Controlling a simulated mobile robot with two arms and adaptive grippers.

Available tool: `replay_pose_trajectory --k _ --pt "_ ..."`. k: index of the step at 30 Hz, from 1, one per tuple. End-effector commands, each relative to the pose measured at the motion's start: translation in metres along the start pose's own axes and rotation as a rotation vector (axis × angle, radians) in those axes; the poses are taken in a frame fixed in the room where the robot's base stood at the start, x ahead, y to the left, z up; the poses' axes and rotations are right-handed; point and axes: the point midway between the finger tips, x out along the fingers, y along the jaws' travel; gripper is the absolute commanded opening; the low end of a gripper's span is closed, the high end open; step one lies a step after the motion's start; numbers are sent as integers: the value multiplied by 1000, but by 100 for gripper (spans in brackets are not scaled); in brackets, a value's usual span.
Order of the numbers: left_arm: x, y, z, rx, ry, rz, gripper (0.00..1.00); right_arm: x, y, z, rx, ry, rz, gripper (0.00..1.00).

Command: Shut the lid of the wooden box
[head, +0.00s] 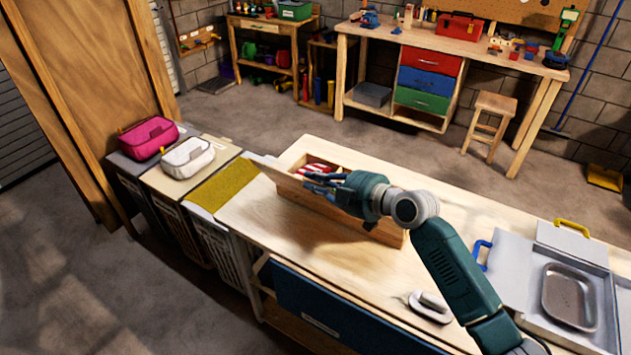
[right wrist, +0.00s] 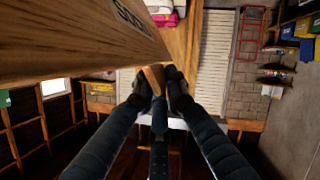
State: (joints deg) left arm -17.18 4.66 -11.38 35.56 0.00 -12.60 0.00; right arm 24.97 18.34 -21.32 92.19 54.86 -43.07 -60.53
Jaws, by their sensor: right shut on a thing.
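The wooden box (head: 288,158) stands on the light wooden table, with red and white things showing inside it. A large wooden panel with dark lettering (right wrist: 75,40) fills the upper left of the right wrist view. My right gripper (head: 318,182) is at the lid's upper edge and partly covers the box. In the right wrist view its fingers (right wrist: 153,82) are closed around a small wooden part. My left gripper is not in view.
The table (head: 325,250) has clear room in front of the box. A grey and white object (head: 430,305) lies near its front edge. A metal tray (head: 568,296) is at the right. Hampers with a pink bag (head: 147,138) and a white bag (head: 187,157) stand left.

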Motion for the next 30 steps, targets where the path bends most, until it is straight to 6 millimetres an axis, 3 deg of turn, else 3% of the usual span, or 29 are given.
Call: replay_pose_trajectory --k 8,21,30 --pt "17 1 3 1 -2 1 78 1 21 3 77 0 -28 0" --pt "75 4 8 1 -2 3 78 8 86 20 375 4 -149 0" --pt "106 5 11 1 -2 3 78 13 115 33 458 3 -185 0"
